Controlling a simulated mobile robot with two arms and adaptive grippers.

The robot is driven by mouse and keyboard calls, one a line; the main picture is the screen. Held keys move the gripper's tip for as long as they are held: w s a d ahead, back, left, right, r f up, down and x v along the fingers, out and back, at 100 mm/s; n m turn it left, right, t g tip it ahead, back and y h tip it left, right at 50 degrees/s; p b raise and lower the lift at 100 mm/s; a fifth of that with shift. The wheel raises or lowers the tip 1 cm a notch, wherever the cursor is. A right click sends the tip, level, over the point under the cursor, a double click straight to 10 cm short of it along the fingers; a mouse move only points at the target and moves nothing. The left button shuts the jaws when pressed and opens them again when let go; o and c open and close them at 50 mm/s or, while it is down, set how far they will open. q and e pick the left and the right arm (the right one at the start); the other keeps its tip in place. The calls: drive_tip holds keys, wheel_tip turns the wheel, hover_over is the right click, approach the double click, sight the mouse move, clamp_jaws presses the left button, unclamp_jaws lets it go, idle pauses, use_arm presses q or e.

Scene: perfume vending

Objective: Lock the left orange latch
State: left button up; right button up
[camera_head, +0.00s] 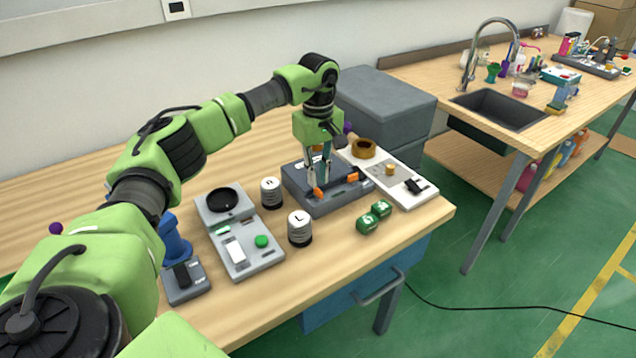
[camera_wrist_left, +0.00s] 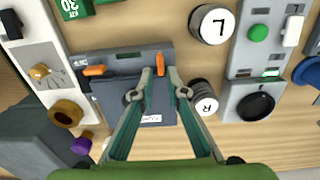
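A dark grey box-like device (camera_head: 330,202) stands on the wooden table with two orange latches on its front edge. The left orange latch (camera_head: 318,192) also shows in the left wrist view (camera_wrist_left: 161,63), where it points lengthwise between the fingertips. The right orange latch (camera_head: 352,177) lies crosswise in the left wrist view (camera_wrist_left: 93,70). My left gripper (camera_head: 320,182) points down over the device. Its fingertips (camera_wrist_left: 160,75) are apart, one on each side of the left latch, with gaps visible; contact cannot be told. My right gripper is out of view.
Two labelled cans (camera_head: 300,229) (camera_head: 271,192) and a grey scale-like unit (camera_head: 240,230) stand left of the device. Green dice-like blocks (camera_head: 367,222) lie in front. A white tray (camera_head: 405,170) lies right; grey boxes (camera_head: 385,105) stand behind.

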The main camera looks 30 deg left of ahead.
sight(318, 189)
use_arm(q)
wheel_tip(318, 189, up, 9)
drive_tip(key=shift+f, duration=0.1)
idle(0.7)
